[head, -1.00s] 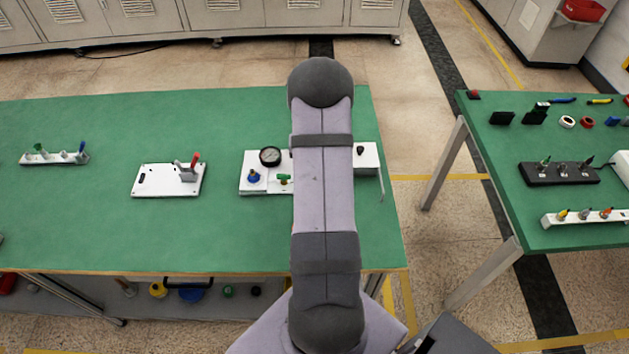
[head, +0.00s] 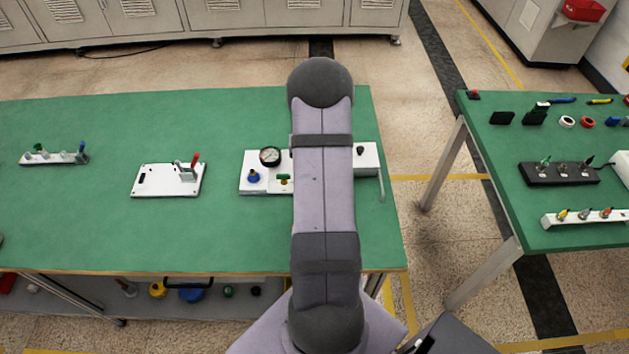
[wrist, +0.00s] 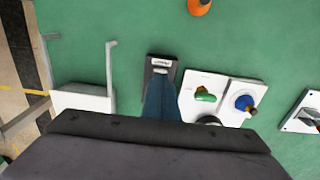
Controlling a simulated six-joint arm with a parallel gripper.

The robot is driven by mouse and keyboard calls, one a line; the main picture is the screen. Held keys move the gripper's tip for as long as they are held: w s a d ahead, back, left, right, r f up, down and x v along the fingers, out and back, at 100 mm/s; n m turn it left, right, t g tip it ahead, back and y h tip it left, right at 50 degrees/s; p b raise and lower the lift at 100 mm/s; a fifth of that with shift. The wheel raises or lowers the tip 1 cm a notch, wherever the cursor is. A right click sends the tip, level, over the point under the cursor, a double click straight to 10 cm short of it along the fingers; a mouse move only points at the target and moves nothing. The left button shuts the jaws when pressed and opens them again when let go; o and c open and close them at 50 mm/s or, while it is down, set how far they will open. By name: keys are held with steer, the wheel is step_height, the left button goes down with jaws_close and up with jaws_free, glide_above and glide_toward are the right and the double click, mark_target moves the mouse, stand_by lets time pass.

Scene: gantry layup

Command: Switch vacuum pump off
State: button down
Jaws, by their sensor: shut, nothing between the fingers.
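In the wrist view a dark, narrow switch plate (wrist: 149,72) with a pale, labelled part lies on the green bench, between a white box and a white valve panel. My gripper (wrist: 160,80) is shut and empty; its blue fingers point at the plate and cover its lower part. I cannot tell whether the tips touch it. In the head view my arm hides the switch and gripper. The white panel (head: 245,184) shows there left of my arm, with a round gauge (head: 270,156), a blue knob (head: 253,176) and a green handle (head: 284,179).
The white box (head: 370,155) with a bent grey rod (head: 381,187) stands right of my arm. A white plate with a red-tipped lever (head: 194,162) lies to the left. An orange round part (wrist: 200,6) shows in the wrist view. Green bench is bare between them.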

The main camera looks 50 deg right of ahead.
steer(key=shift+f+b, duration=0.55)
steer(key=shift+f, duration=0.3)
stand_by(0.6)
steer(key=shift+r, duration=0.1)
steer(key=shift+r+p, duration=2.75)
steer(key=shift+r, duration=0.7)
